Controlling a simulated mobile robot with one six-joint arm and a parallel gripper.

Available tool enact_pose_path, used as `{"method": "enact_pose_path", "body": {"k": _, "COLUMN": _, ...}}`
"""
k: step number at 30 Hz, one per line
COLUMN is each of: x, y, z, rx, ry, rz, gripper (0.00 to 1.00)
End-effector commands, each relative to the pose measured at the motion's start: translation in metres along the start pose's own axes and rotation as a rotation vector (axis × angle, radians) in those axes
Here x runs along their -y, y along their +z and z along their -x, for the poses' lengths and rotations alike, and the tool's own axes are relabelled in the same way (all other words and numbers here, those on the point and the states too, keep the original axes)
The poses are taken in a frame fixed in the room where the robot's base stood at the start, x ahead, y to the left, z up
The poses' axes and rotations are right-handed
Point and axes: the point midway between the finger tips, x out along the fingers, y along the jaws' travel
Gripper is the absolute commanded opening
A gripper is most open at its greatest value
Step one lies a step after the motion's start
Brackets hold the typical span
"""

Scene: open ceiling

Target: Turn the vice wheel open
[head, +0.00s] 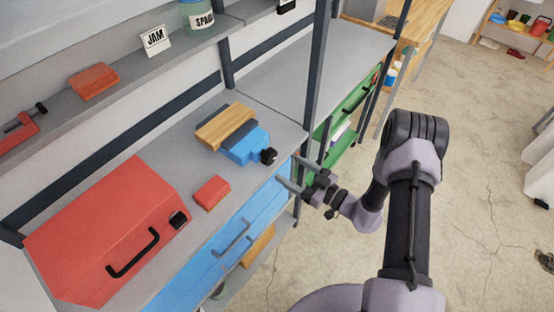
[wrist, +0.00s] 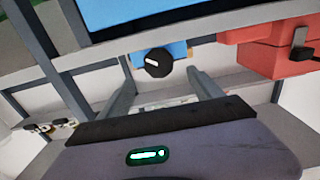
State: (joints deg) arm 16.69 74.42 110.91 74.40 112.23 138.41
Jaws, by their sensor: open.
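The blue vice (head: 248,147) sits on the grey workbench with a wooden board (head: 226,124) at its top. Its black wheel (head: 268,156) faces the bench's front edge. In the wrist view the wheel (wrist: 158,63) shows a white mark and lies between the lines of my two fingers, in front of the blue vice body (wrist: 178,50). My gripper (head: 287,169) is open and empty just off the bench's front edge, close to the wheel. The fingers are spread on either side and appear apart from the wheel. They also show in the wrist view (wrist: 158,76).
A red toolbox (head: 105,230) and a small red block (head: 211,193) stand on the bench left of the vice. Blue drawers (head: 225,250) with handles are below. A dark shelf post (head: 311,75) rises to the right. Open floor lies right of my arm.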

Motion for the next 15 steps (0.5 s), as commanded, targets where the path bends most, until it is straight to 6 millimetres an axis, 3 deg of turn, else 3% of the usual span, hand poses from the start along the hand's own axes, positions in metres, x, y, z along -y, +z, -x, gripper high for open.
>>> {"method": "enact_pose_path", "body": {"k": 3, "x": 0.001, "y": 0.002, "z": -0.034, "rx": 0.0, "ry": -0.005, "rz": 0.003, "gripper": 0.75}}
{"method": "enact_pose_path", "body": {"k": 6, "x": 0.0, "y": 0.001, "z": -0.054, "rx": -0.002, "ry": -0.002, "rz": 0.003, "gripper": 0.75}}
{"method": "enact_pose_path", "body": {"k": 10, "x": 0.0, "y": 0.001, "z": -0.07, "rx": -0.001, "ry": 0.0, "rz": 0.003, "gripper": 0.75}}
{"method": "enact_pose_path", "body": {"k": 15, "x": -0.001, "y": 0.0, "z": -0.077, "rx": -0.001, "ry": 0.002, "rz": 0.0, "gripper": 0.75}}
